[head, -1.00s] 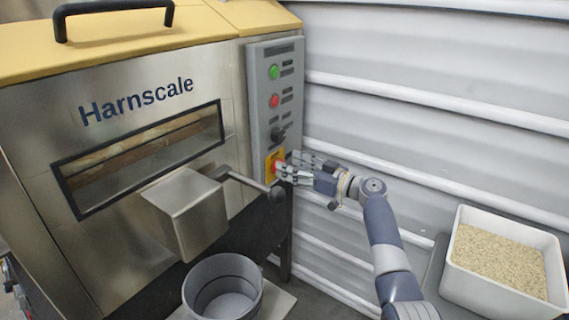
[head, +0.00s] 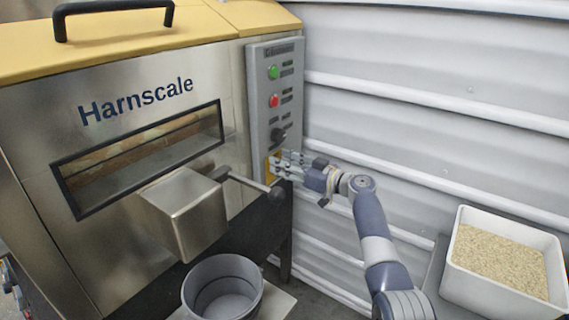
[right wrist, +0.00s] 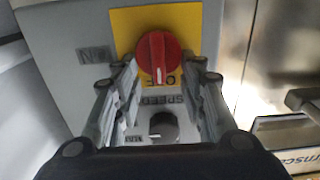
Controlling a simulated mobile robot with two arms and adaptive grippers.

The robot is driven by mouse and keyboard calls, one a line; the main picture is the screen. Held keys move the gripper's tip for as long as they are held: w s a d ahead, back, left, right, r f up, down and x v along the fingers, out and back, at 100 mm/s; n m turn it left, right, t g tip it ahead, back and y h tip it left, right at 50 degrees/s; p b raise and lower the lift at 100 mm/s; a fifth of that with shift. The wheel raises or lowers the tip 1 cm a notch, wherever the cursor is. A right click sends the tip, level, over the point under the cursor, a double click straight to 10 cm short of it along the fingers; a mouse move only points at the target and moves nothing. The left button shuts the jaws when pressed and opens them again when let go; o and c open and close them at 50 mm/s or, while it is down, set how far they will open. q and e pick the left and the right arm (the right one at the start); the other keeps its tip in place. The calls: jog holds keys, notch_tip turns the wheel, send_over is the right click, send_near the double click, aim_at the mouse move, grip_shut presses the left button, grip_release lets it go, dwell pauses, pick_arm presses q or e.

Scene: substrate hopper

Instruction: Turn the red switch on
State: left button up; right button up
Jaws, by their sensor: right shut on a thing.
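The red switch (right wrist: 158,55) is a round rotary knob on a yellow plate (right wrist: 190,20), low on the grey control panel (head: 262,110). In the right wrist view its white mark points at the "OFF" label, and an "ON" label lies to its left. In the head view the fingers hide the knob and only part of the yellow plate (head: 270,168) shows. My right gripper (head: 280,164) is at the switch, its fingers on both sides of the knob, shut on it. My left gripper is not in view.
Above the switch are a black speed knob (head: 278,135), a red button (head: 274,101) and a green button (head: 273,73). A lever with a black ball (head: 277,194) juts out just below the gripper. A grey bucket (head: 222,290) and a white bin of grain (head: 505,262) stand lower down.

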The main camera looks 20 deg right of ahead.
pick_arm(q)
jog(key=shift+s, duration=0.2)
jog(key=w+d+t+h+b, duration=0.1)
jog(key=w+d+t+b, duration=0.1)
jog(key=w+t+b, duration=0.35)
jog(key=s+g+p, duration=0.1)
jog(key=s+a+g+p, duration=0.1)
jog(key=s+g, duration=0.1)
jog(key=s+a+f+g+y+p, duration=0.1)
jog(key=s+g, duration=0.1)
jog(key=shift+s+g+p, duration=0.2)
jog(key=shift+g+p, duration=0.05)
jog(key=shift+p, duration=0.1)
pick_arm(e)
jog(key=m, duration=0.6)
jog(key=w+d+f+m, duration=0.1)
jog(key=m, duration=0.5)
jog(key=d+f+m, duration=0.1)
jog(key=m, duration=0.5)
jog(key=shift+w+f, duration=0.15)
jog(key=shift+w, duration=0.05)
jog(key=o, duration=1.1)
jog(key=shift+c, duration=0.2)
